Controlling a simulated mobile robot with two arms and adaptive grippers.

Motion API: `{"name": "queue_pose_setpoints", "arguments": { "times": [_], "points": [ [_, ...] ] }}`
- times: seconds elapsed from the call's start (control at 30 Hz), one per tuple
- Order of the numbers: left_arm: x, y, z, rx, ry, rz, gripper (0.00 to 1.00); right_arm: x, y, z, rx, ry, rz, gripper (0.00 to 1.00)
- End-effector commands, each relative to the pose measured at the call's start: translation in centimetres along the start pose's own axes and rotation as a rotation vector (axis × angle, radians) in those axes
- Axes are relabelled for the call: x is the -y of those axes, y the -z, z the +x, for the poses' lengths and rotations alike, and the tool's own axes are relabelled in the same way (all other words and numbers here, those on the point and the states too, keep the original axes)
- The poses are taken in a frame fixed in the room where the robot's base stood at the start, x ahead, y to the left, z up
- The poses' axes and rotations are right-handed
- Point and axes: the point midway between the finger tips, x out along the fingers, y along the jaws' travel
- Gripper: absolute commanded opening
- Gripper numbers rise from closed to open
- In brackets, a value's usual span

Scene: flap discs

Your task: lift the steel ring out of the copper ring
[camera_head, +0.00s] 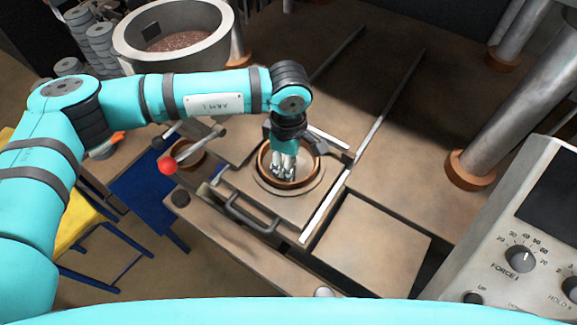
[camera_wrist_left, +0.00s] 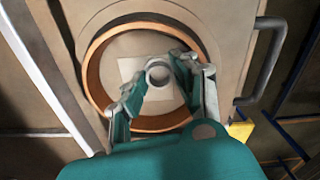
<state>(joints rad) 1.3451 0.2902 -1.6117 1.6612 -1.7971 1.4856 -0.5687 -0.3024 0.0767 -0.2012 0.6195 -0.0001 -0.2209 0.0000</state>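The copper ring (camera_head: 262,150) lies on a round plate on the machine's bed, and it also shows as a wide brown circle in the wrist view (camera_wrist_left: 94,72). The small steel ring (camera_wrist_left: 149,72) is inside it, near its middle, on a pale square patch. My left gripper (camera_head: 283,172) reaches down inside the copper ring. In the wrist view its fingers (camera_wrist_left: 160,80) are apart, one on each side of the steel ring; whether they touch it is hard to tell. In the head view the gripper hides the steel ring. My right gripper is not in view.
A handle (camera_head: 250,219) sticks out at the bed's front. A red-knobbed lever (camera_head: 167,166) stands to the left. A large pot (camera_head: 172,40) is behind my arm. Steel columns (camera_head: 498,105) and a control panel (camera_head: 520,260) stand on the right. A flat plate (camera_head: 372,246) is clear.

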Motion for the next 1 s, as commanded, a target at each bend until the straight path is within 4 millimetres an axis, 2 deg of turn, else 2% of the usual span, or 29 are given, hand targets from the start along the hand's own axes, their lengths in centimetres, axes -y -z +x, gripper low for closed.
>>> {"name": "queue_pose_setpoints", "arguments": {
  "times": [0.47, 0.63, 0.77, 1.0],
  "points": [
    [0.0, 0.0, -0.1, -0.001, 0.0, 0.0, 0.15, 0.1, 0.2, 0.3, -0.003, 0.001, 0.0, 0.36],
    [-0.1, 0.0, -1.2, -0.001, -0.002, 0.0, 0.15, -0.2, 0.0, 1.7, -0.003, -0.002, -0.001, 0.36],
    [-0.1, 0.0, -3.0, 0.0, -0.005, 0.001, 0.15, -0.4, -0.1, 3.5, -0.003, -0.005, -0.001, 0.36],
    [5.2, 1.5, -3.3, 0.0, -0.001, 0.003, 0.15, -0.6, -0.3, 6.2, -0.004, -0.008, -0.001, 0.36]
  ]
}}
